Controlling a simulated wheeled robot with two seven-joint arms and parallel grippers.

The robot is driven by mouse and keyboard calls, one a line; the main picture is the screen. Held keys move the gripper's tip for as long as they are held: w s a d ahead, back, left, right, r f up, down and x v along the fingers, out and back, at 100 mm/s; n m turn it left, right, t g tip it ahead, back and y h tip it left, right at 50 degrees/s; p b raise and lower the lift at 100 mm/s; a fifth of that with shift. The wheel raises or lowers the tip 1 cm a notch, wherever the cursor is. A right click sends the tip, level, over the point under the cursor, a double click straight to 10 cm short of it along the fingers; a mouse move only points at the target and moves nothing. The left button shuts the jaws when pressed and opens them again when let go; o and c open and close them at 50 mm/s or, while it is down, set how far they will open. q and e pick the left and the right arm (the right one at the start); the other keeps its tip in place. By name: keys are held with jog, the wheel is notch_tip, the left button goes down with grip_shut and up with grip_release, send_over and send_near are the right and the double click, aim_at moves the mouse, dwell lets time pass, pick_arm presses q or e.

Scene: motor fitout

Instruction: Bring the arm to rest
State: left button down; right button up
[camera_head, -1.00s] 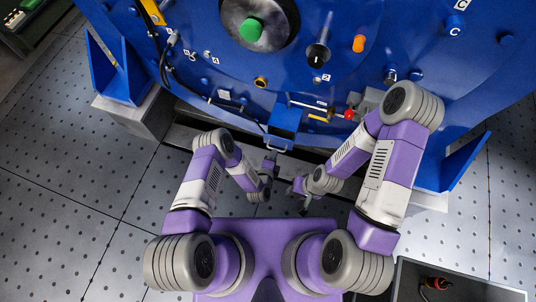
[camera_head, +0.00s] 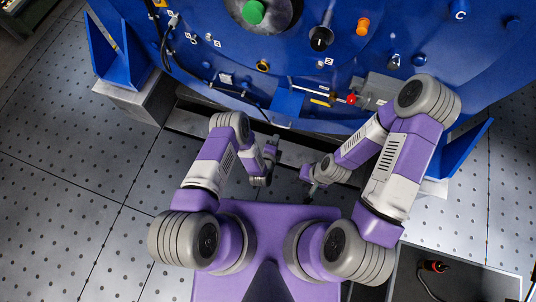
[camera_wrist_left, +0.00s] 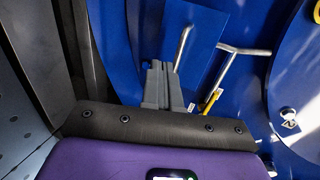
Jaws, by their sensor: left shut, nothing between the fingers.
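My left gripper (camera_head: 276,146) is in the middle of the head view, in front of the blue machine's lower edge. Its two grey fingers (camera_wrist_left: 163,88) are together and hold nothing in the left wrist view. Beyond them is a blue plate or box (camera_wrist_left: 195,45) with a metal bar handle; I cannot tell whether the fingers touch it. My right gripper (camera_head: 311,189) is lower and to the right, near the front of my purple base. It is too small to tell whether it is open.
The blue machine (camera_head: 200,70) fills the far side, with a green knob (camera_head: 253,12), a red knob (camera_head: 351,99) and a projecting blue box (camera_head: 287,103). A dark open bin (camera_head: 480,280) is at bottom right. The perforated floor (camera_head: 70,190) on the left is clear.

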pick_arm(q)
jog(key=p+v, duration=0.3)
jog(key=v, duration=0.7)
jog(key=s+a+r+n+g+p, duration=0.1)
jog(key=s+a+r+n+g, duration=0.1)
jog(key=n, duration=0.5)
jog(key=s+a+r+n+g, duration=0.2)
jog(key=s+r+n+g, duration=0.3)
jog(key=r+n, duration=0.3)
jog(key=s+a+r+n+g+h+p, duration=0.1)
jog(key=s+r+n+g, duration=0.3)
jog(key=n, duration=0.4)
jog(key=shift+a+r+g+p, duration=0.35)
jog(key=shift+a+r+g, duration=0.3)
jog(key=shift+a+g, duration=0.25)
jog(key=shift+s, duration=0.1)
